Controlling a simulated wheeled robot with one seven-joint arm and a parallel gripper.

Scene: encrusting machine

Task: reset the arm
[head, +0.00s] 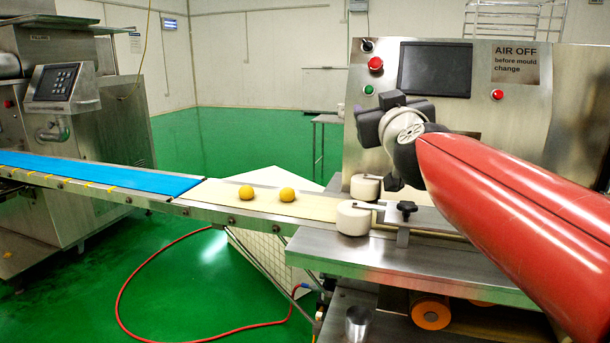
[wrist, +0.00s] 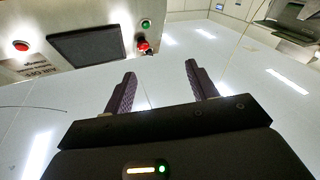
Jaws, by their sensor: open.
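My gripper shows in the wrist view (wrist: 162,88), with its two dark ridged fingers apart and nothing between them. Beyond the fingers are the machine's panel and the room's pale wall and ceiling. In the head view my red arm reaches in from the right, and its dark wrist end (head: 372,127) is in front of the steel machine panel (head: 520,110), left of the dark screen's lower edge. The fingertips cannot be made out in the head view.
The panel carries a dark screen (head: 435,69), a red button (head: 375,64) and a green button (head: 369,90). Two yellow dough balls (head: 246,192) (head: 287,194) lie on the cream belt (head: 215,200). White rollers (head: 353,217) stand below my wrist. A blue belt (head: 95,173) extends left.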

